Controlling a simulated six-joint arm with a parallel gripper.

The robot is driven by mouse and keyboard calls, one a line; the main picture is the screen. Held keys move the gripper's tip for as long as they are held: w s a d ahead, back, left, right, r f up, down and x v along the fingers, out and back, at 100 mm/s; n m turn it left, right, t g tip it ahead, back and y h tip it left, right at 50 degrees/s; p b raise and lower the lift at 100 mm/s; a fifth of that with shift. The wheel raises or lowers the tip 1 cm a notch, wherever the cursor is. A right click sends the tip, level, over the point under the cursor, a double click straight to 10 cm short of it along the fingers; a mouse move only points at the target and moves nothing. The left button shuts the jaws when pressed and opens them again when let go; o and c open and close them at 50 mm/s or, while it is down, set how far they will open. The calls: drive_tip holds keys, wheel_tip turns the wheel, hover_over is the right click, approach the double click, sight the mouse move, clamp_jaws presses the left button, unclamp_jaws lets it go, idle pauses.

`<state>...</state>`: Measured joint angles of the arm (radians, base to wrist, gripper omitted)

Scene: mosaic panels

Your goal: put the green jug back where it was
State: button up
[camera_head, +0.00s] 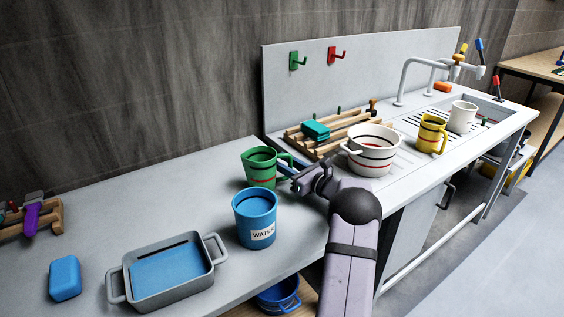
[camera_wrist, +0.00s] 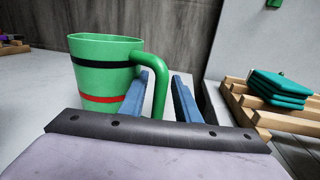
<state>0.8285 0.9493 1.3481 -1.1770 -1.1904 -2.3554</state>
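The green jug (camera_head: 260,168) stands upright on the grey counter, behind the blue WATER bucket. In the wrist view the jug (camera_wrist: 100,72) has a dark band near its rim and a red band lower down. Its handle points toward the right. My gripper (camera_head: 284,169) is at the handle side of the jug. In the wrist view the two blue fingers of my gripper (camera_wrist: 164,76) stand apart on either side of the handle, with a gap showing at the right finger. The jug's base is partly hidden by my gripper in the wrist view.
The blue WATER bucket (camera_head: 255,225) stands close in front of the jug. A grey tub (camera_head: 200,283) and a blue block (camera_head: 65,278) are at the left. A wooden rack (camera_head: 297,137) with teal cloths and a white pot (camera_head: 372,165) are at the right. The counter left of the jug is clear.

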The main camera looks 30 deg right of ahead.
drive_tip(key=shift+s+d, duration=0.1)
drive_tip(key=shift+s, duration=0.2)
drive_tip(key=b+v, duration=0.3)
drive_tip(key=v, duration=0.8)
drive_tip(key=shift+s, duration=0.2)
drive_tip(key=shift+r, duration=0.1)
